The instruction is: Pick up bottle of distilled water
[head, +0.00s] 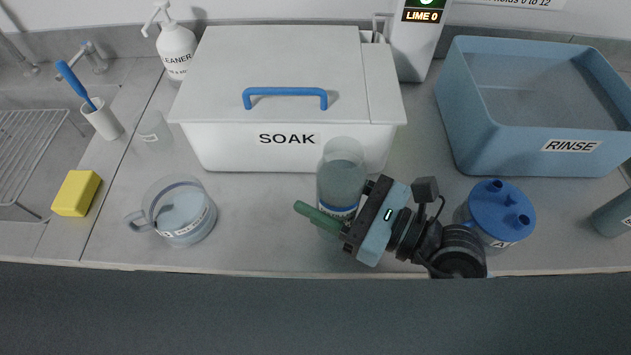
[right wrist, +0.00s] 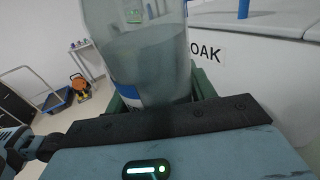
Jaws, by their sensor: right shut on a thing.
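The bottle of distilled water (head: 342,178) is clear with a blue-edged label and stands upright in front of the white SOAK box. My right gripper (head: 325,218) reaches in from the right at the bottle's lower part, its green fingers around it. In the right wrist view the bottle (right wrist: 145,55) rises between the green fingers, and the gripper is shut on it. Whether the bottle's base touches the counter is hard to tell. My left gripper is not in view.
The SOAK box (head: 225,145) stands close behind the bottle. A blue-lidded jar (head: 500,208) is beside my right wrist. A clear measuring jug (head: 180,212) stands to the left. The blue RINSE tub (head: 500,150) is at the right. The counter's front edge is close.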

